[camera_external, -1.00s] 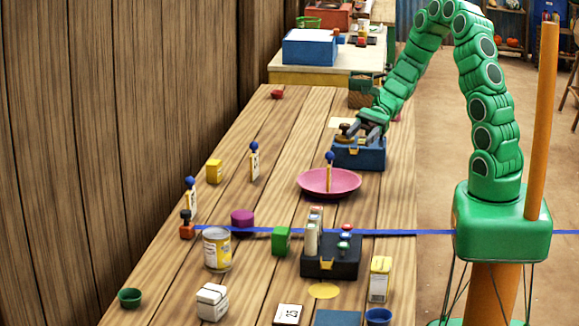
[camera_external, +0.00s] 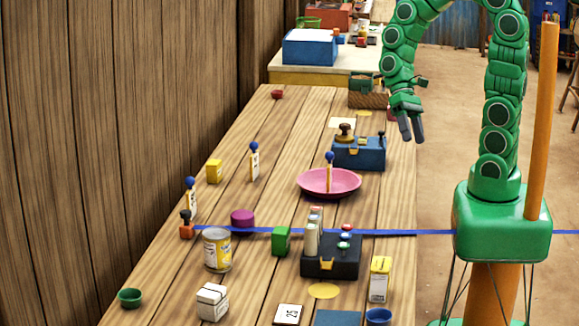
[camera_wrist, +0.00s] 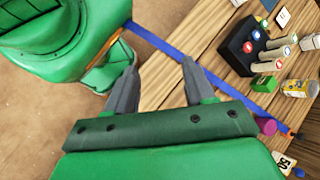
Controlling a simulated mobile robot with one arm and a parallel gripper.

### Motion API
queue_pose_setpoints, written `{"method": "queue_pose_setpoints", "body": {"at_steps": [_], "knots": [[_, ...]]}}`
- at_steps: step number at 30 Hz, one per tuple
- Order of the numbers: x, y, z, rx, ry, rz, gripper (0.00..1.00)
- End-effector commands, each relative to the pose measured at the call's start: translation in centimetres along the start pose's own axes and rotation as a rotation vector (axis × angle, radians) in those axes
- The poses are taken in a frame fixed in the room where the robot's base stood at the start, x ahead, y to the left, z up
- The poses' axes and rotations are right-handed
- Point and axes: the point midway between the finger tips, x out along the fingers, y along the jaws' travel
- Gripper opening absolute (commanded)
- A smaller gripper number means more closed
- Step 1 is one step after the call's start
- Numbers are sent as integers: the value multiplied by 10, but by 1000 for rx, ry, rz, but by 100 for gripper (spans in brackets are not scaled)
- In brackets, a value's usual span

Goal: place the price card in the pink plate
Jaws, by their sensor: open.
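The pink plate (camera_external: 307,186) lies on the wooden table. Similar blue-knobbed cards stand left of the plate (camera_external: 254,162) and at the left edge (camera_external: 190,199). A white card marked 25 (camera_external: 288,314) lies at the front; I cannot tell which one the task means. A card marked 50 (camera_wrist: 284,162) shows in the wrist view. My gripper (camera_external: 412,138) is open and empty, right of the blue box near the table's right edge; its fingers (camera_wrist: 158,66) show in the wrist view.
The blue box (camera_external: 367,157) with a brown-knobbed item (camera_external: 345,133) stands behind the plate. A black rack (camera_external: 330,265) with tubes, a can (camera_external: 217,250) and a green block (camera_external: 281,240) stand in front. A blue strip (camera_external: 400,232) crosses the table.

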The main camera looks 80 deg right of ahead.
Motion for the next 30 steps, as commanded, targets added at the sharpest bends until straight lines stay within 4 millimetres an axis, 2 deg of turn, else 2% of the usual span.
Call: {"method": "queue_pose_setpoints", "body": {"at_steps": [6, 15, 22, 30], "knots": [[-1, 16, 31, -172, 83, 171, 53], [-13, 43, 62, -385, 202, 386, 53], [-29, 61, 75, -502, 286, 508, 53], [-34, 67, 79, -544, 313, 548, 53]]}}
